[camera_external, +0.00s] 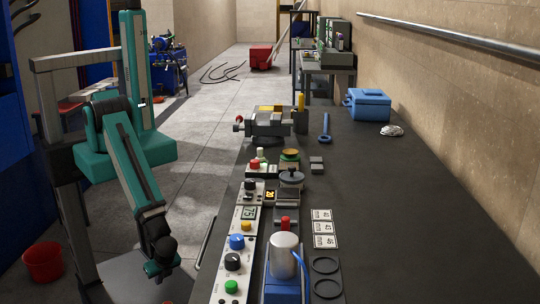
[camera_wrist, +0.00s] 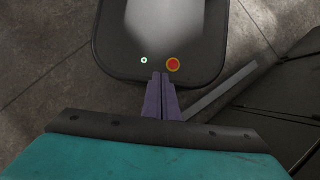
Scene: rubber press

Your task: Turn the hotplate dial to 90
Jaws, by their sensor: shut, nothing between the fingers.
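In the external view the hotplate (camera_external: 287,195) stands on the dark bench with a small lidded pot (camera_external: 291,178) on it. An orange display to its left (camera_external: 270,196) seems to read 20. A black dial (camera_external: 250,184) sits on the light panel just left of that display; its pointer is too small to read. My gripper (camera_external: 163,275) hangs low on the left, off the bench and well apart from the dial. In the wrist view my gripper (camera_wrist: 161,76) has its fingers together and empty, pointing away from the bench; neither hotplate nor dial shows there.
The light control panel (camera_external: 222,281) runs along the bench's left edge, with several coloured knobs and a green display (camera_external: 249,212) reading 75. A metal cylinder (camera_external: 284,258) on a blue base stands at the front. A vise (camera_external: 268,123) is farther back. A red bucket (camera_external: 43,262) is at left.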

